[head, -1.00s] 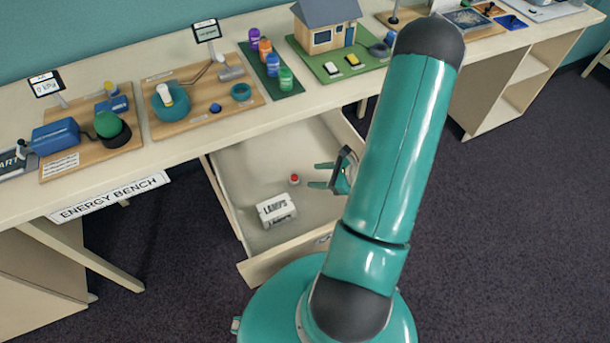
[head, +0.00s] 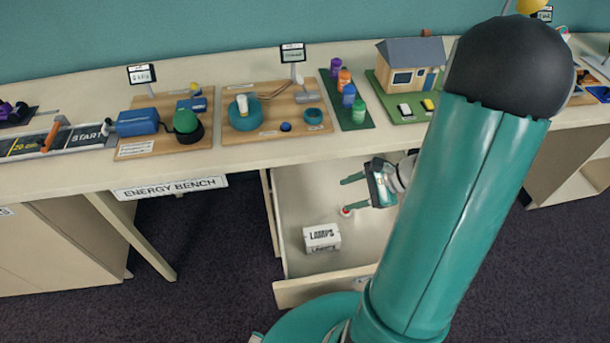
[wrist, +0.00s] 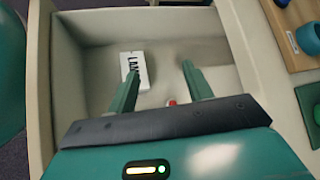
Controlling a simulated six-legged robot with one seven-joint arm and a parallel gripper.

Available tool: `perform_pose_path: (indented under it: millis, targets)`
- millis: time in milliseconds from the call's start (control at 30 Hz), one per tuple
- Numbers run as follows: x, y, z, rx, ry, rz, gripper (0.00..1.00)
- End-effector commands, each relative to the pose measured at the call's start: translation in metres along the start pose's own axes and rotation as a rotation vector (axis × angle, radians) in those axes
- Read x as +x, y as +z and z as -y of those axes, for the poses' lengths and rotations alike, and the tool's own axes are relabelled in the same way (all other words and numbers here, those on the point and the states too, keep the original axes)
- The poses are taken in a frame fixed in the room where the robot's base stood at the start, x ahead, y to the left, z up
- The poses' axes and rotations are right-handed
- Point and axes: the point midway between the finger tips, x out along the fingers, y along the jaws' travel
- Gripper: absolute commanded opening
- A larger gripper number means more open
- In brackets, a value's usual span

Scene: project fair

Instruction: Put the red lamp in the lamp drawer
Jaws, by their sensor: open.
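The lamp drawer (head: 290,291) is pulled open under the bench. It also shows in the wrist view (wrist: 82,22). The small red lamp (head: 346,211), with a pale base, lies on the drawer floor near the white LAMPS box. In the wrist view the red lamp (wrist: 171,103) shows low between the fingers, partly hidden by my gripper body. My gripper (head: 347,194) is inside the drawer space, open and empty, its fingers pointing left in the head view. It also shows in the wrist view (wrist: 158,72). The lamp is apart from the fingers as far as I can see.
A white box marked LAMPS (head: 322,238) sits in the drawer's front left. The bench top (head: 60,172) overhangs the drawer's back and carries several exhibits, among them a model house (head: 403,78) and coloured bottles (head: 348,95). The drawer floor left of my gripper is mostly free.

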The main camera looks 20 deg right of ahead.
Motion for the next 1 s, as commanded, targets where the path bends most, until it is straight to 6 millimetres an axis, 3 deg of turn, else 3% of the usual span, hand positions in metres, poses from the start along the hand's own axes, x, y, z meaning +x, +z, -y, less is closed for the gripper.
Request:
perform_pose_path:
  millis: [33,100,400,800,1000]
  targets:
    - [0.0,0.023,0.004,-0.098,0.049,-0.017,0.51]
    - [0.0,0.048,0.005,-0.222,0.116,-0.043,0.51]
    - [-0.008,0.142,-0.004,-0.757,0.359,-0.174,0.51]
    - [-0.043,0.239,-0.024,-1.471,0.534,-0.425,0.51]
    - [-0.063,0.271,-0.03,-1.737,0.547,-0.551,0.51]
